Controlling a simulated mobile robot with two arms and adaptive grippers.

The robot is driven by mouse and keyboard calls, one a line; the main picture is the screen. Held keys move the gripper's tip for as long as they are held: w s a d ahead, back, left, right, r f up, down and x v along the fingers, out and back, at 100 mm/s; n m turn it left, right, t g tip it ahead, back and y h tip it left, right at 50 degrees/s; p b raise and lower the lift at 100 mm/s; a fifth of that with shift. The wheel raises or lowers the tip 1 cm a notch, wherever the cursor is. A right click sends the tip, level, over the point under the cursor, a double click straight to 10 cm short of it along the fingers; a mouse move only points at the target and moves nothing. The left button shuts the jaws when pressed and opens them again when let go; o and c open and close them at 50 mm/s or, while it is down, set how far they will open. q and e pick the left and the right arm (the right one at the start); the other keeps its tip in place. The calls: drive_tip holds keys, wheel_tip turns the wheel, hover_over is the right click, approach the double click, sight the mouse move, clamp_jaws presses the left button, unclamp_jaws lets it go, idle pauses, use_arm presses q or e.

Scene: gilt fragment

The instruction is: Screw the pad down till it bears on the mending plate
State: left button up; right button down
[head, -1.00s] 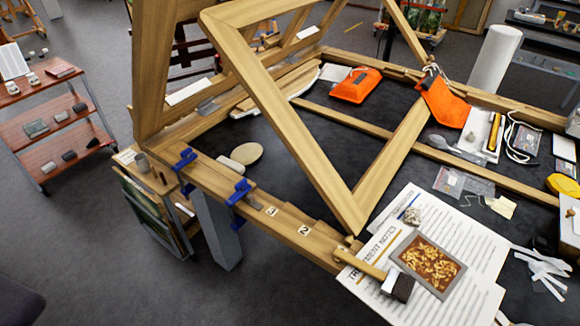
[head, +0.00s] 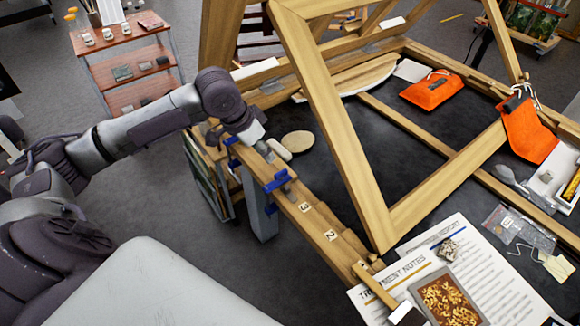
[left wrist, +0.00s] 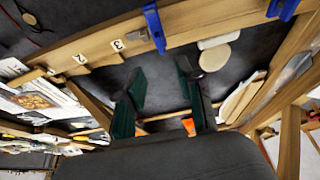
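Two blue clamps sit on the near wooden beam; the nearer clamp (head: 277,181) and the farther clamp (head: 231,142) also show in the left wrist view, one at the upper middle (left wrist: 154,27) and one at the upper right (left wrist: 283,8). A small grey metal piece (head: 290,193), perhaps the mending plate, lies on the beam beside the nearer clamp. I cannot make out either clamp's pad. My left gripper (head: 262,147) is over the beam between the clamps. Its dark green fingers (left wrist: 161,75) are apart with nothing between them. My right gripper is not in view.
A slanted wooden frame (head: 335,130) rises over the dark table right of my left gripper. A cream disc (head: 297,141) and a white oval block (head: 279,149) lie close to the gripper.

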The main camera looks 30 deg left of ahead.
sight(281, 172)
use_arm(q)
drive_tip(key=p+x, duration=0.1)
drive_tip(key=x, duration=1)
drive_tip(key=shift+w+f+p, duration=0.15)
drive_tip(key=shift+w+p, duration=0.1)
drive_tip(key=shift+p, duration=0.15)
clamp_jaws()
